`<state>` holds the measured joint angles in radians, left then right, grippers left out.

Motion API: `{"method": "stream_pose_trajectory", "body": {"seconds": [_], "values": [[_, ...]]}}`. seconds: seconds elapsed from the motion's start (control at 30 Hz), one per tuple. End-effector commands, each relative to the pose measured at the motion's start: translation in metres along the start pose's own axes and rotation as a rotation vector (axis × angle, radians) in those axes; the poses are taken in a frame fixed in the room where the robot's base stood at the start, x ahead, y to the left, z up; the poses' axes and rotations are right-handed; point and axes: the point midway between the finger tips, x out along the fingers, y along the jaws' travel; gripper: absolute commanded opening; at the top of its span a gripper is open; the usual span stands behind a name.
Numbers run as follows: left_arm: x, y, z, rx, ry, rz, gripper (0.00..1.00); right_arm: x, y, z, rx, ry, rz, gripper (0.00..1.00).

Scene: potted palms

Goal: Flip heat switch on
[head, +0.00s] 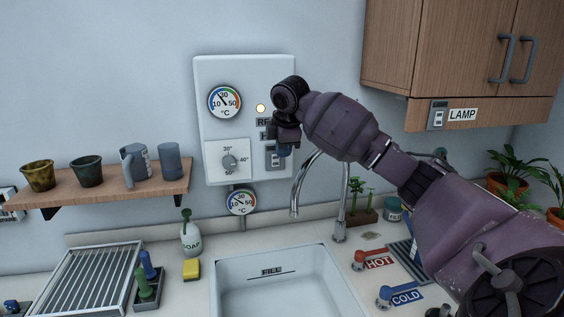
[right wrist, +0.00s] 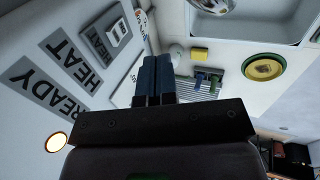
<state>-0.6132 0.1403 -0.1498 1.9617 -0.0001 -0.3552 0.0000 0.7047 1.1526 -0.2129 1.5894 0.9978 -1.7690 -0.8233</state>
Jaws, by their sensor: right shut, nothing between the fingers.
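A white heater panel (head: 205,130) hangs on the wall with a round gauge (head: 224,102), a temperature dial (head: 230,160) and a glowing indicator light (head: 261,108). The heat switch (head: 272,158) is on a grey plate low on the panel's right side, partly covered by my gripper; I cannot tell its position. In the right wrist view the switch plate (right wrist: 120,31) lies beyond and left of the fingertips, near the READY HEAT lettering (right wrist: 65,65). The indicator light (right wrist: 56,142) glows there too. My right gripper (head: 284,152) is shut and empty, close beside the switch; contact cannot be told.
A sink (head: 290,290) with a tall faucet (head: 300,185) lies below. A shelf (head: 120,190) with pots and mugs is on the left. A wooden cabinet (head: 430,45) with a LAMP switch (head: 438,116) hangs at upper right. Hot (head: 370,257) and cold (head: 390,294) handles stand right of the sink.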

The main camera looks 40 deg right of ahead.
Motion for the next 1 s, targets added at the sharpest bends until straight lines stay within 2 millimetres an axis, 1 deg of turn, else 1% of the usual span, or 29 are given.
{"method": "stream_pose_trajectory", "body": {"seconds": [0.03,0.1,0.3,0.7,1.0], "values": [[0.002,0.001,-0.003,0.0,0.009,0.001,0.43,-0.007,-0.001,0.0,0.0,-0.001,0.004,0.0],[0.002,0.001,-0.006,0.001,0.016,0.001,0.43,-0.015,-0.002,0.0,0.001,0.0,0.002,0.0],[0.002,0.001,-0.005,0.0,0.015,0.001,0.43,-0.026,-0.004,0.0,0.0,0.0,0.001,0.0],[0.002,0.0,0.001,0.0,0.001,0.0,0.43,-0.027,-0.004,0.0,0.001,0.0,0.001,0.0],[0.002,0.0,0.002,0.0,0.001,0.0,0.43,-0.026,-0.005,0.0,0.001,0.0,0.0,0.0]]}}
